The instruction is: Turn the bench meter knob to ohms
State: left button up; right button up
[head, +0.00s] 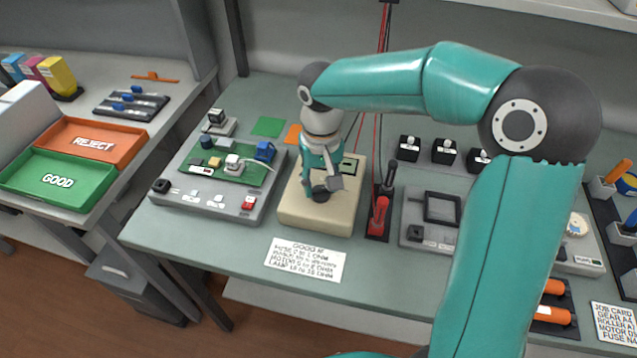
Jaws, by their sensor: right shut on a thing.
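The bench meter (293,209) is a cream box on the green bench, with a small dark display (349,167) on its upper right. Its dark knob (321,193) shows low between the fingers of my right gripper (322,188). My right gripper points down over the meter and is shut on the knob. The gripper and wrist cover much of the meter's top, so the knob's markings and the setting it points to are hidden. My left gripper is not in view.
Left of the meter stands a grey test fixture (210,204) with a green circuit board. A red-handled probe (380,215) is close on its right, with red leads hanging above. A printed card (305,260) lies in front. Green GOOD (100,199) and orange REJECT (118,140) trays sit on the left table.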

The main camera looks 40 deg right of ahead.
aim_at(321, 189)
jog(key=shift+s+f, duration=0.1)
jog(key=shift+s, duration=0.05)
jog(key=o, duration=1.1)
jog(key=shift+o, duration=0.2)
notch_tip(321, 189, up, 12)
